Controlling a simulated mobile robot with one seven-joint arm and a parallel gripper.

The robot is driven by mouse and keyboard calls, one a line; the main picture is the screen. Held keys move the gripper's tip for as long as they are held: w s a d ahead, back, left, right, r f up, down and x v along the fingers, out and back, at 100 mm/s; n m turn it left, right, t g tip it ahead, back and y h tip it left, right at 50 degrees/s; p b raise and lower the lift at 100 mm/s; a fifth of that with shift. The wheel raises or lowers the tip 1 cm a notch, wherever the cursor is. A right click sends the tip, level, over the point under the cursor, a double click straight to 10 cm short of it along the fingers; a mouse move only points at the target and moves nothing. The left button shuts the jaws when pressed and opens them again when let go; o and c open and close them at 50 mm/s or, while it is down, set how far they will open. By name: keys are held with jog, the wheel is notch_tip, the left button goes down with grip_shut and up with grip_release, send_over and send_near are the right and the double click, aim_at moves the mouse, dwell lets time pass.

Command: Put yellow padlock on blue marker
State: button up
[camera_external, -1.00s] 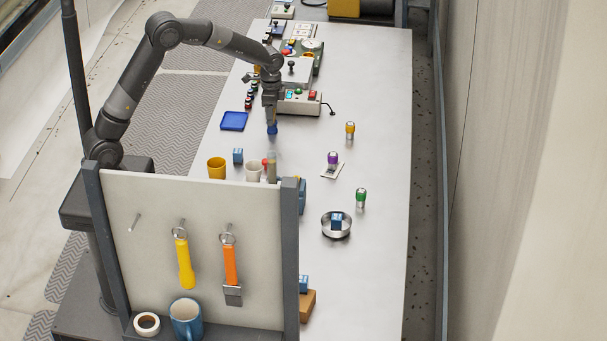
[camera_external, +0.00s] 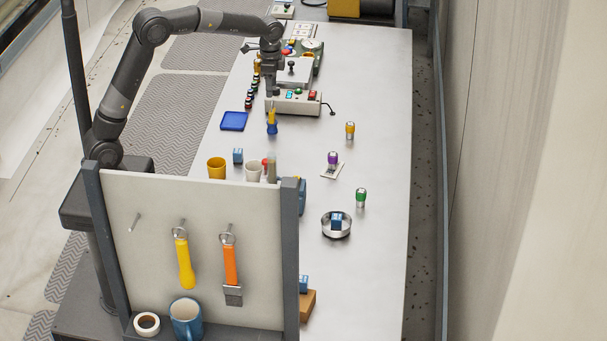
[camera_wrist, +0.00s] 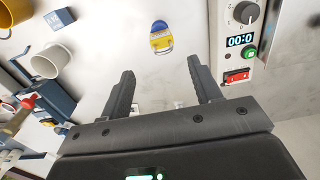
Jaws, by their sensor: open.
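The yellow padlock (camera_external: 272,114) stands on the blue marker (camera_external: 272,129) in the outside view. The wrist view also shows the padlock (camera_wrist: 161,42) with the blue marker (camera_wrist: 159,25) at its far side. My gripper (camera_external: 270,93) is above them, with its fingers apart and nothing between them. In the wrist view, my gripper (camera_wrist: 160,70) shows two spread fingers, clear of the padlock. The exact contact between padlock and marker is too small to tell.
A blue tray (camera_external: 233,121) lies left of the padlock. A control box (camera_external: 294,103) stands close behind. A blue cube (camera_external: 238,156), a yellow cup (camera_external: 216,168) and a white cup (camera_external: 253,171) stand nearer.

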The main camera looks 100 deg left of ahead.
jog(key=shift+r, duration=0.5)
jog(key=shift+d+r, duration=0.15)
jog(key=shift+d, duration=0.1)
jog(key=s+d+r+t, duration=0.1)
jog(key=s+d+r, duration=0.2)
jog(key=d, duration=0.4)
jog(key=s+d+r+t, duration=0.1)
jog(key=s+d+r, duration=0.15)
jog(key=d, duration=0.35)
jog(key=s+d+r, duration=0.2)
jog(key=d+r, duration=0.1)
jog(key=d, duration=0.4)
jog(key=s+d+f+t, duration=0.2)
jog(key=s+d+t, duration=0.1)
jog(key=s+d, duration=1.1)
jog(key=shift+s+f+t, duration=0.3)
jog(key=shift+s+f, duration=0.05)
jog(key=shift+s, duration=0.9)
